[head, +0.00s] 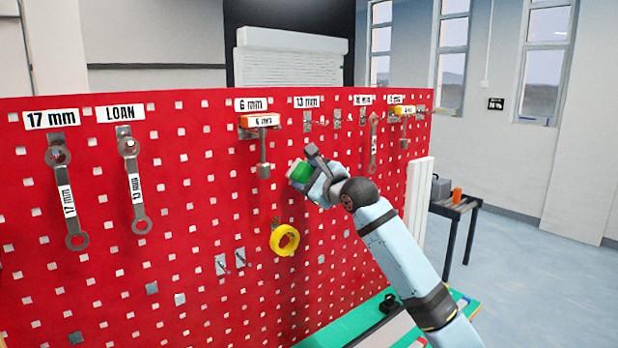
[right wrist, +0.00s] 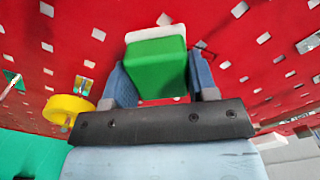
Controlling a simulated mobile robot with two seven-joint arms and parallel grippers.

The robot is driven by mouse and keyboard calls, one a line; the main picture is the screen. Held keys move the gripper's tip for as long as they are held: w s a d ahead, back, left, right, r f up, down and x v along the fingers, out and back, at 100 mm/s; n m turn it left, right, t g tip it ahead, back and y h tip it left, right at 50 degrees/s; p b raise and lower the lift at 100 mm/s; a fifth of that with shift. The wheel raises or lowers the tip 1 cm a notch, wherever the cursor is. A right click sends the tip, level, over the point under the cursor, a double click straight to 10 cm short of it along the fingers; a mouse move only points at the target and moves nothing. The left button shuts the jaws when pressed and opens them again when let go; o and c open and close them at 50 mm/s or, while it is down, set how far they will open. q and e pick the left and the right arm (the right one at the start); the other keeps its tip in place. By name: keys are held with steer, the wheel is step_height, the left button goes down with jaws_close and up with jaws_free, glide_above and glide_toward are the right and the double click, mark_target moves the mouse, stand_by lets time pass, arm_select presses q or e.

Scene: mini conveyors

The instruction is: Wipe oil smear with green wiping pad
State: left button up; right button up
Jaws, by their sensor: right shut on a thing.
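The green wiping pad (head: 299,172) is a green block with a white layer on its far side. My right gripper (head: 313,178) is shut on it and holds it in front of the red pegboard (head: 205,190), near the board's middle right. In the right wrist view the pad (right wrist: 157,68) sits between the two blue-grey fingers, its white edge toward the red board. I cannot tell whether the pad touches the board. I cannot make out an oil smear in either view; the pad and gripper hide part of the board. My left gripper is not in view.
A yellow tape ring (head: 284,240) hangs below the pad. A hanging tool (head: 264,158) under a 6 mm label is just left of the pad. Labelled wrenches (head: 67,195) hang at left, another wrench (head: 374,142) at right. A green surface (head: 345,325) lies below the board.

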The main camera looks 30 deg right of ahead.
steer(key=shift+w+p, duration=0.35)
steer(key=shift+w, duration=0.25)
steer(key=shift+d+r+p, duration=0.1)
steer(key=shift+d+p, duration=0.3)
steer(key=shift+d, duration=0.35)
steer(key=shift+w+d+p, duration=0.15)
steer(key=shift+d+p, duration=0.4)
steer(key=shift+d, duration=0.95)
steer(key=shift+w+d+p, duration=0.15)
steer(key=shift+d+p, duration=0.4)
steer(key=shift+d, duration=0.9)
